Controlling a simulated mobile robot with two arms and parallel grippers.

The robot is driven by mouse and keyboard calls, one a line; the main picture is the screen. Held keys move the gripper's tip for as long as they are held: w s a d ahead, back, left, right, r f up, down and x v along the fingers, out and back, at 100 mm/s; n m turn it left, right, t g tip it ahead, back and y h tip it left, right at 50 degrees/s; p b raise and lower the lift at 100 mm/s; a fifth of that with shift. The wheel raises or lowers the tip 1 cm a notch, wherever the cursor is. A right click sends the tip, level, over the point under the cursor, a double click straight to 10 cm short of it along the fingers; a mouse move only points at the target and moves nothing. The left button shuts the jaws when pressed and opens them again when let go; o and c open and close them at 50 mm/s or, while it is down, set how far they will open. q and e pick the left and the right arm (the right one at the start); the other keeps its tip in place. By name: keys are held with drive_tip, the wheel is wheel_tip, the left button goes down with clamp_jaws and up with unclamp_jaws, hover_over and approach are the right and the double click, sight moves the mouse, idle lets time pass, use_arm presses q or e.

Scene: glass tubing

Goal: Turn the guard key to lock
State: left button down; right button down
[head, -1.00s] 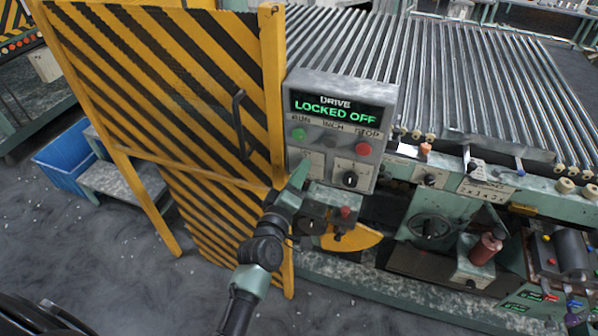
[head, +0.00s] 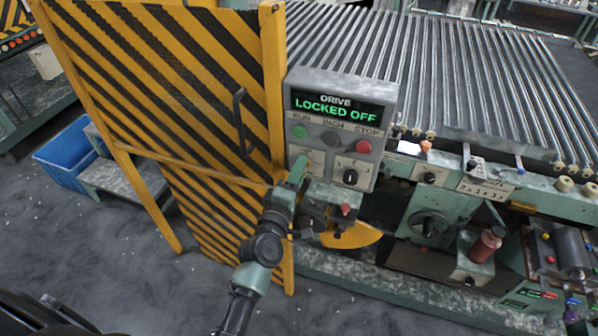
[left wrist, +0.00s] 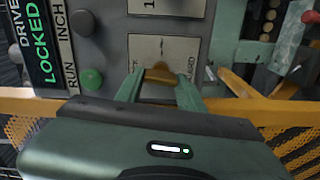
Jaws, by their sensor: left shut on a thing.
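The grey control box (head: 330,78) stands beside the striped guard door, and its display (head: 335,108) reads DRIVE LOCKED OFF in green. My left gripper (head: 297,172) reaches the lower left of the box front. In the left wrist view my gripper (left wrist: 160,84) is shut on the small brass-coloured guard key (left wrist: 161,73), which sits at a pale label plate (left wrist: 162,50) marked GUARD. The fingers hide part of the key and plate, so the key's exact angle is hard to tell. My right gripper is out of view.
A green button (head: 299,132), a red button (head: 364,147) and a black knob (head: 350,177) are close by on the box. The yellow-black guard door (head: 190,90) is just left. The roller conveyor (head: 460,90) lies behind and right.

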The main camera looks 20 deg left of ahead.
use_arm(q)
drive_tip(key=c, duration=0.9)
unclamp_jaws()
drive_tip(key=s+p, duration=0.1)
drive_tip(key=s, duration=0.6)
drive_tip(key=shift+s+a, duration=0.15)
drive_tip(key=shift+s, duration=0.25)
